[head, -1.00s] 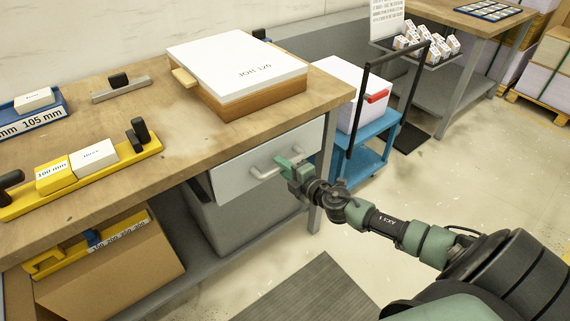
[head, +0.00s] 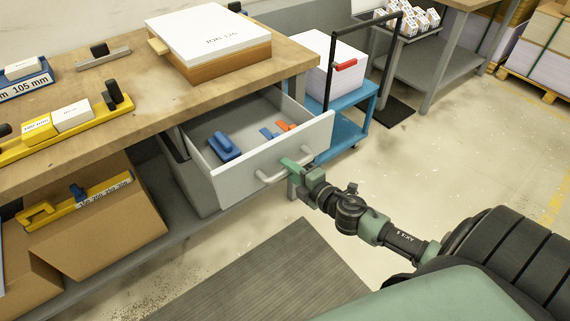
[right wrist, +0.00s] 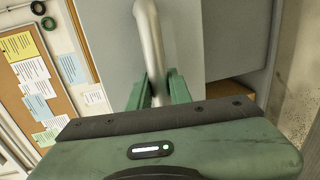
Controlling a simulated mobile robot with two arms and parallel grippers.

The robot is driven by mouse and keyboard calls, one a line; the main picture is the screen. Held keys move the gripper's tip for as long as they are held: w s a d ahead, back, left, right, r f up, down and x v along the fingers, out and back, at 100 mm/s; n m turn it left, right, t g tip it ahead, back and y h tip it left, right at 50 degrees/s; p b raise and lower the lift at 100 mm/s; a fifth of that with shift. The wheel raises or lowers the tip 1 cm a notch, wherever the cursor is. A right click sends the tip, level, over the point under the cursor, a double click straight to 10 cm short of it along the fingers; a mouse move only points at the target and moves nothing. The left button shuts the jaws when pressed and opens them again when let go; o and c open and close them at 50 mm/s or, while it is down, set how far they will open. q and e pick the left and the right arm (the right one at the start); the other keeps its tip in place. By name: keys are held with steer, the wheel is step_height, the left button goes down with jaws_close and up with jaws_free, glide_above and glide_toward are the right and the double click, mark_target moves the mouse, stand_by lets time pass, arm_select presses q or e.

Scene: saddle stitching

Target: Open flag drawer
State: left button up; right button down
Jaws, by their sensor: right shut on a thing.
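The drawer (head: 262,153) under the workbench is pulled out in the head view. Its grey front leans toward me and its inside shows. A blue block-like tool (head: 224,146), a smaller blue piece (head: 268,133) and orange pieces (head: 286,126) lie in it. My right gripper (head: 296,164) is shut on the drawer's bar handle (head: 270,178) near its right end. In the right wrist view, the green fingers (right wrist: 158,92) stand on both sides of the pale handle bar (right wrist: 149,40). My left gripper is not in view.
The workbench top (head: 130,88) carries a box of white sheets (head: 215,40) and yellow gauge tools (head: 60,128). A blue cart (head: 345,130) stands right of the bench. The floor beside the grey mat (head: 270,275) is clear.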

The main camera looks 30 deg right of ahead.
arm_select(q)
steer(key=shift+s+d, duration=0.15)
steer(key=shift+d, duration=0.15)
arm_select(e)
steer(key=shift+v, duration=0.85)
steer(key=shift+f, duration=0.2)
steer(key=c, duration=1.3)
jaws_free()
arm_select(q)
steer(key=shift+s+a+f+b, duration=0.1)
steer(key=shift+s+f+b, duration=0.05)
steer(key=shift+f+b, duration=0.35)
arm_select(e)
steer(key=v, duration=0.7)
steer(key=shift+s, duration=0.35)
